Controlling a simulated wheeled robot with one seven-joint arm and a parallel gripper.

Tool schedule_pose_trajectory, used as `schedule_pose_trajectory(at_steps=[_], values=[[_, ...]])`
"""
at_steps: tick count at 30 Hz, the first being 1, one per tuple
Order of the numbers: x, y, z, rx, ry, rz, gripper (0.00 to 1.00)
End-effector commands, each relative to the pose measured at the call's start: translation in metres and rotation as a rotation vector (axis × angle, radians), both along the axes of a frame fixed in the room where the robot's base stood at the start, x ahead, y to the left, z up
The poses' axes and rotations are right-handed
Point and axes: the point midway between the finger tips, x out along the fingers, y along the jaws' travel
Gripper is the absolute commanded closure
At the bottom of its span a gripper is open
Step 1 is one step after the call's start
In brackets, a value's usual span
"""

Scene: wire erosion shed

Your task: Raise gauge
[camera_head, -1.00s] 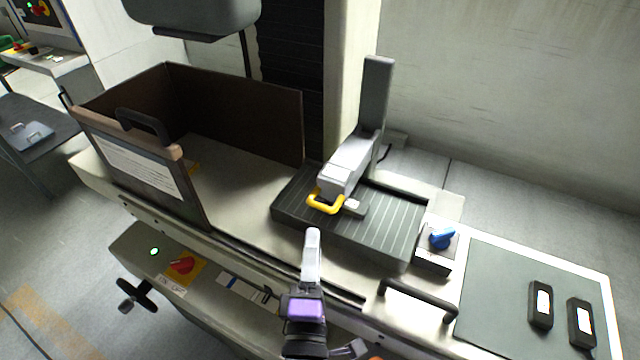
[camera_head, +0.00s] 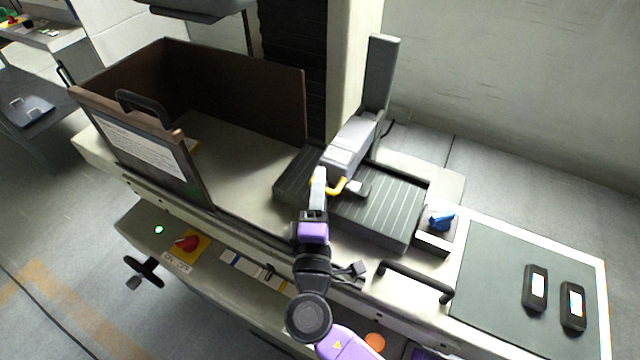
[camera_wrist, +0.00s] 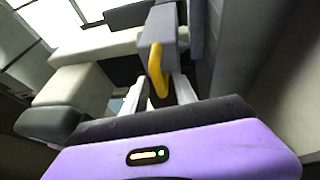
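The gauge is a grey arm (camera_head: 350,142) on an upright grey column (camera_head: 381,75), with a yellow loop handle (camera_head: 338,187) at its front end. It sits low over a dark ribbed plate (camera_head: 385,215). My gripper (camera_head: 318,178) is at the left part of the handle and hides some of it. In the wrist view, the yellow handle (camera_wrist: 156,70) hangs from the grey arm (camera_wrist: 160,28) between the two pale fingers of my gripper (camera_wrist: 160,92). The fingers stand apart with gaps beside the handle. I cannot tell whether either finger touches it.
A brown open-topped box (camera_head: 240,98) with a black-handled front panel stands left of the plate. A blue knob (camera_head: 441,220) is right of it. A black bar handle (camera_head: 415,280) lines the front edge. Two dark devices lie on a green mat (camera_head: 495,275) at the right.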

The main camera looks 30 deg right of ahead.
Motion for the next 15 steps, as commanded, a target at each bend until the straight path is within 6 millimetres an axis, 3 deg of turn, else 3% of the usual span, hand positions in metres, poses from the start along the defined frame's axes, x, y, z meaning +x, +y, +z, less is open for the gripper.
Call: schedule_pose_trajectory(at_steps=[3, 8, 9, 15], values=[[-0.0002, 0.0, -0.0002, 0.0, 0.0, 0.0, 0.66], [-0.0004, 0.0001, -0.0003, 0.0, 0.0, 0.0, 0.97], [-0.0004, 0.0001, -0.0003, 0.0, 0.0, 0.0, 1.0], [-0.0004, 0.0002, 0.0002, -0.001, -0.001, 0.0, 1.0]])
